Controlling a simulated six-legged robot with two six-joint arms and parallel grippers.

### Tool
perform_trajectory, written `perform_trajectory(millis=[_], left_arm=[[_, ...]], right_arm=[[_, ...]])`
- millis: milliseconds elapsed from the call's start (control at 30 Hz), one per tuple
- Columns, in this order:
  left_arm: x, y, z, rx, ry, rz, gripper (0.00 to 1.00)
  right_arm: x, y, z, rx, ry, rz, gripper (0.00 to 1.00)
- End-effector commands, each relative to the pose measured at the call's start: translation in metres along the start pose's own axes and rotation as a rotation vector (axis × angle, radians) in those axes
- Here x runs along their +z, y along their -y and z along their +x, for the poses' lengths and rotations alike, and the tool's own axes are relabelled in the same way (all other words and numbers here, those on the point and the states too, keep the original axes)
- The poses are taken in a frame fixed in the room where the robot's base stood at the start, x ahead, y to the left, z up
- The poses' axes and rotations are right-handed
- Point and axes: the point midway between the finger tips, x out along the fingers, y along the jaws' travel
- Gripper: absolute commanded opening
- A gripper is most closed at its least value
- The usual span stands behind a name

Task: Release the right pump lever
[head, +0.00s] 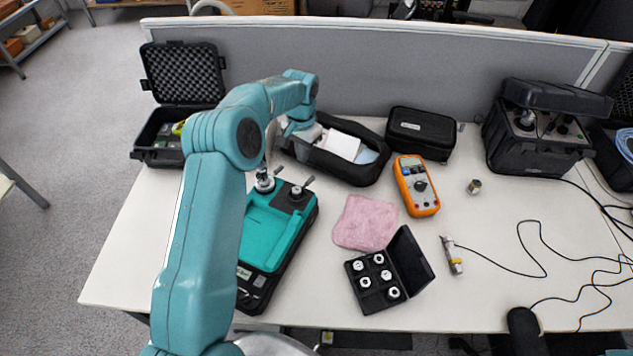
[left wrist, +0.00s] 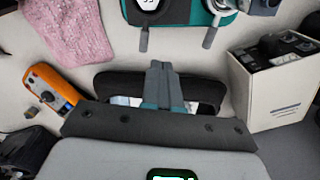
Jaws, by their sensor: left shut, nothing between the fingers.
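The teal pump (head: 272,232) lies on the table, partly behind my left arm. Its right lever (head: 308,181) sticks up and away from the right round post (head: 297,195). The left lever (head: 278,170) stands by the left post. In the left wrist view the pump (left wrist: 225,17) is upside down at the top edge, with the right lever (left wrist: 144,39) left of the left lever (left wrist: 209,38). My left gripper (left wrist: 160,66) is shut and empty, its tips just short of the right lever, with a gap between. In the head view its wrist (head: 302,131) is above the black bin.
The black bin (head: 375,172) holds white items. A pink cloth (head: 366,222), an orange multimeter (head: 416,186) and an open black case of weights (head: 375,280) are on the right. A white box (left wrist: 268,101) shows in the wrist view. The grey partition (head: 400,60) closes the back.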

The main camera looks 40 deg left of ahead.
Motion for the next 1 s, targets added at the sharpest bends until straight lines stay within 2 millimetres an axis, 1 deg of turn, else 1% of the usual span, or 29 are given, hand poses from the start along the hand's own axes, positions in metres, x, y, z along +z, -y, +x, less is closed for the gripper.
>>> perform_trajectory(millis=[33, 100, 1000], left_arm=[[0.001, -0.001, 0.007, 0.001, 0.001, 0.001, 0.0], [0.001, -0.001, 0.012, 0.001, 0.002, 0.001, 0.0], [-0.002, 0.002, 0.073, 0.0, 0.0, 0.005, 0.0]], right_arm=[[0.0, -0.002, 0.005, 0.0, 0.0, 0.0, 0.43], [0.0, -0.003, 0.008, 0.0, 0.0, 0.0, 0.43], [-0.001, -0.015, 0.043, 0.0, 0.0, 0.0, 0.43]])
